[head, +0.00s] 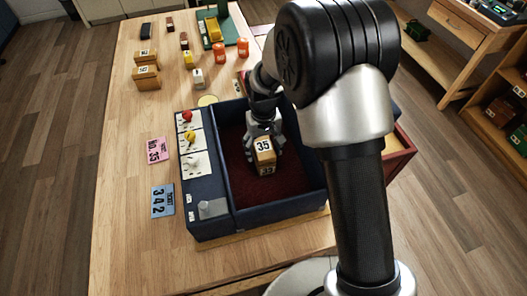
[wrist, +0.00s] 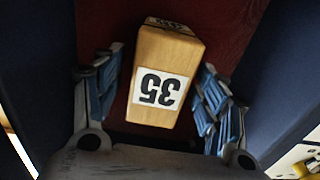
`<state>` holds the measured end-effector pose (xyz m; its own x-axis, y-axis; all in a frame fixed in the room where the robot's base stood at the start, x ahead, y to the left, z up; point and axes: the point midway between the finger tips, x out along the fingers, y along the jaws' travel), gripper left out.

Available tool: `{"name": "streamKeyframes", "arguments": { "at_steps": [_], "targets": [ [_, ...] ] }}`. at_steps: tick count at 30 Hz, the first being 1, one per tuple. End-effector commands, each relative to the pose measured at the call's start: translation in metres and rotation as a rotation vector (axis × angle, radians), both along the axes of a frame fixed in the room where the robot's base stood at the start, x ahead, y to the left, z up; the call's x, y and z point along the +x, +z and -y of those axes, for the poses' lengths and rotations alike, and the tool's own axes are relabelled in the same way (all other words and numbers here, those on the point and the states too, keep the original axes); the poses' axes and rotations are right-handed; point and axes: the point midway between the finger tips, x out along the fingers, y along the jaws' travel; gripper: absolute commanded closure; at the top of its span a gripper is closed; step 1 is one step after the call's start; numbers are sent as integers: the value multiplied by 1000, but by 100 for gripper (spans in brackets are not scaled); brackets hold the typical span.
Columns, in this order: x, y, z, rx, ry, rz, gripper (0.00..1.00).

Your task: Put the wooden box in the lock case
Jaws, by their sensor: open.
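The wooden box (head: 264,151) is a small light-wood block with a white label reading 35. It is inside the blue lock case (head: 206,231), over the dark red lining; I cannot tell whether it rests on the floor. In the wrist view the wooden box (wrist: 165,75) lies between the fingers of my gripper (wrist: 161,100). The fingers are open, one on each side, with a visible gap on both sides. In the head view my gripper (head: 264,139) reaches down into the case, and my arm hides the case's right part.
Left of the bay, the case has a strip with red (head: 187,116), yellow (head: 189,136) and white knobs. A pink card (head: 158,150) and a blue card (head: 162,201) lie beside it. Other wooden boxes (head: 146,77) and orange pieces (head: 218,50) stand farther back. The table's left front is clear.

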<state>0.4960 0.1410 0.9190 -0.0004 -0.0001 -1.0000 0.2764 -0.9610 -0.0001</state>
Motion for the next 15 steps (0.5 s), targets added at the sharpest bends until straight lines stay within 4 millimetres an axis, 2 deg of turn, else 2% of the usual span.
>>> {"name": "streamKeyframes", "arguments": {
  "at_steps": [1,6,10,15],
  "targets": [
    [1,18,0,1,0,5,34],
    [1,52,0,1,0,4,34],
    [1,71,0,1,0,3,34],
    [0,82,0,0,0,0,34]
  ]
}}
